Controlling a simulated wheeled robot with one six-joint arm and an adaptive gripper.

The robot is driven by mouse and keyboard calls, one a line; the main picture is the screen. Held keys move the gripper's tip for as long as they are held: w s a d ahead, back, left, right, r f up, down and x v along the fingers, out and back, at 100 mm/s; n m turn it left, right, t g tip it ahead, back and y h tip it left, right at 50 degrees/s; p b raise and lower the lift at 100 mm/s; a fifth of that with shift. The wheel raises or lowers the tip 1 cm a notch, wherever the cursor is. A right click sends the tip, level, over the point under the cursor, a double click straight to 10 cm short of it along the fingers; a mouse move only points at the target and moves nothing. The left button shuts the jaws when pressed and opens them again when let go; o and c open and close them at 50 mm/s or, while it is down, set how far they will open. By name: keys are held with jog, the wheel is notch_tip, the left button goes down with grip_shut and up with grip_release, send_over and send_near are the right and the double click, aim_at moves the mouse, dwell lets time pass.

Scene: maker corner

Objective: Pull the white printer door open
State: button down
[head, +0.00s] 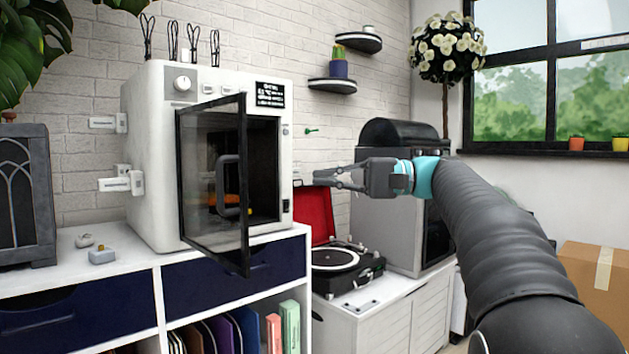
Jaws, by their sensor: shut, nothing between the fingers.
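The white printer (153,150) stands on the white cabinet at the left. Its black-framed glass door (200,170) hangs on its left side and stands well open, swung out toward me. A dark curved handle (229,185) is on the door. Behind the door, the dark chamber (264,165) is partly visible, with something orange seen through the glass. My gripper (327,178) is to the right of the printer, pointing left. Its fingers are shut and empty, and it is apart from the door and handle.
A record player (340,262) with a raised red lid (314,210) sits below my gripper. A grey cabinet-like machine (380,225) stands behind my arm. Small wall shelves (332,86) hang above. Small grey pieces (102,255) lie left of the printer. A cardboard box (597,280) is at the right.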

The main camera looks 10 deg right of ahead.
jog(key=s+a+b, duration=0.1)
jog(key=a, duration=1)
jog(key=shift+b, duration=0.4)
